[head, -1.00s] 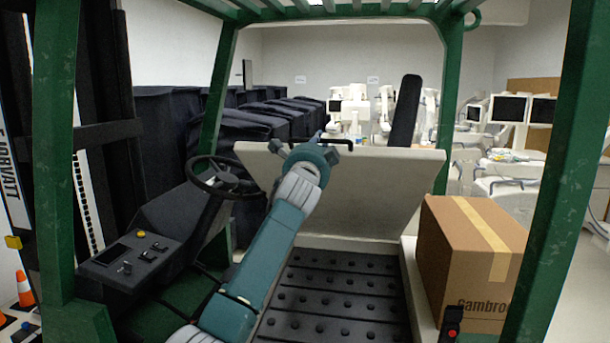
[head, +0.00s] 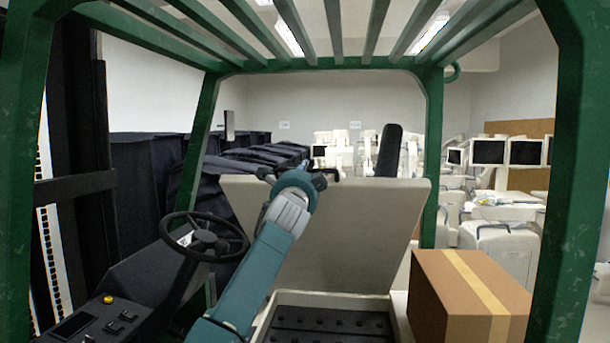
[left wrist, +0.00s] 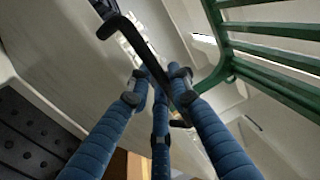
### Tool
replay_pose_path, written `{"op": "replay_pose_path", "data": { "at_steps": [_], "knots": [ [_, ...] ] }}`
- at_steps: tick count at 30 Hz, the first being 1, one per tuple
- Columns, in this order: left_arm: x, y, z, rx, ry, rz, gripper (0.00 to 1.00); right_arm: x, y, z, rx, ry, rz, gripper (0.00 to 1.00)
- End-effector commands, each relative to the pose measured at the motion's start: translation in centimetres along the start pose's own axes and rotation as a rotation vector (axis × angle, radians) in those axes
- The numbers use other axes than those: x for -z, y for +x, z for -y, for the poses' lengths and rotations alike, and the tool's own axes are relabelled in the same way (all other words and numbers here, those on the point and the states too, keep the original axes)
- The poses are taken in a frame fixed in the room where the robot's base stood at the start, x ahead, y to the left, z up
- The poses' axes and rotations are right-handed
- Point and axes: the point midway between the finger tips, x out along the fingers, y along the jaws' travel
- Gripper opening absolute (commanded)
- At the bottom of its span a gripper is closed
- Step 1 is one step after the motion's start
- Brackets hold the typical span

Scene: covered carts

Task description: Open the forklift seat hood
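The seat hood (head: 325,235) is a cream panel tilted steeply up inside the green forklift frame, with the black backrest (head: 389,150) above its far edge. Its black handle (head: 330,171) is at the top edge. My left gripper (head: 307,173) is at that handle, mostly hidden by its own wrist. In the left wrist view, its blue fingers (left wrist: 157,80) reach up to the handle bar (left wrist: 150,62), which crosses at their tips. Whether they are closed on it is unclear. The opening below the hood shows a dark studded floor (head: 325,322). My right gripper is not in view.
The steering wheel (head: 204,235) and a control console (head: 88,322) are left of my arm. A cardboard box (head: 470,298) sits to the right. Green posts (head: 568,190) and an overhead grille (head: 330,35) frame the space. Dark covered carts (head: 150,180) stand behind at left.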

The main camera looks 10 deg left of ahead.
Motion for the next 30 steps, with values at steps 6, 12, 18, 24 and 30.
{"op": "replay_pose_path", "data": {
  "at_steps": [6, 12, 18, 24, 30],
  "knots": [
    [0.0, 0.0, 0.1, 0.001, 0.000, -0.001, 0.33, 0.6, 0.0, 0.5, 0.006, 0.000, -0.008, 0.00],
    [0.0, -0.2, 0.0, 0.001, 0.000, 0.000, 0.33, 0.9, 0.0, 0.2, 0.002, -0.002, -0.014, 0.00],
    [-0.1, -1.5, 0.0, 0.002, 0.000, 0.002, 0.33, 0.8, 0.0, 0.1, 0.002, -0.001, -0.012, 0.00],
    [-0.1, -4.3, 0.0, 0.004, 0.001, 0.000, 0.33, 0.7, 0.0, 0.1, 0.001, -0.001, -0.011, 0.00],
    [0.0, -7.7, 0.0, 0.003, 0.001, -0.002, 0.33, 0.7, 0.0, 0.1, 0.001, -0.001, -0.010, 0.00]
  ]
}}
